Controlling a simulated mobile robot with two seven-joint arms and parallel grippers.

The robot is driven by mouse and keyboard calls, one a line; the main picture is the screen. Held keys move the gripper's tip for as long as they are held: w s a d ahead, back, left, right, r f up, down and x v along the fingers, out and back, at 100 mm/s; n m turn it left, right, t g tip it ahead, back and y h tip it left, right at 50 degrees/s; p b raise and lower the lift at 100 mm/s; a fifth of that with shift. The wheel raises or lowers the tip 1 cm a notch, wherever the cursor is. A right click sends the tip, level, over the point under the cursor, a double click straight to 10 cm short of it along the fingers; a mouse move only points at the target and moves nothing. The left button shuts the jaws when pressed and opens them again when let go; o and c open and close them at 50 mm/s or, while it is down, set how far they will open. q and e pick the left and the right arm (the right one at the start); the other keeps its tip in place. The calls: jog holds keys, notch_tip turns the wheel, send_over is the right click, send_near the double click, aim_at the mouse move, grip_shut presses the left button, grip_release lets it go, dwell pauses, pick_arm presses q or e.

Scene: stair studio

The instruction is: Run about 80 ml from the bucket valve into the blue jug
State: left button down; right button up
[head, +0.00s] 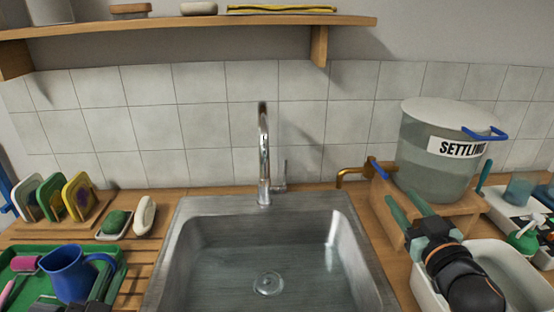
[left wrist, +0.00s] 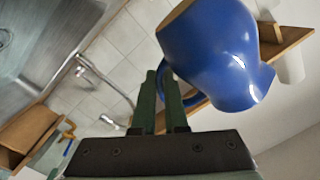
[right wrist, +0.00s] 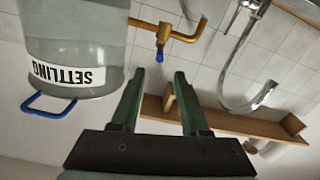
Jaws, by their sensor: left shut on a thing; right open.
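The bucket (head: 440,150), labelled SETTLING and holding cloudy liquid, stands on a wooden stand (head: 455,212) right of the sink. Its brass valve (head: 350,171) has a blue lever (head: 376,165); the spout is at the sink's right rear corner. No stream shows. The blue jug (head: 69,274) is upright at the lower left, over the green tray. My left gripper (left wrist: 170,88) is shut on the jug's handle; the jug also shows in the left wrist view (left wrist: 215,55). My right gripper (head: 402,202) is open and empty in front of the stand, with the valve ahead in its wrist view (right wrist: 165,32).
The sink (head: 265,250) with a tall tap (head: 264,160) lies between the grippers. A white tub (head: 510,268) sits under my right arm. The green tray (head: 25,262), sponge (head: 115,222) and coloured boards (head: 75,197) are at left. A shelf (head: 190,24) runs above.

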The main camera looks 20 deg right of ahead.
aim_at(382, 170)
jog(key=x, duration=1.1)
jog(key=shift+p, duration=0.4)
grip_shut()
dwell(0.9)
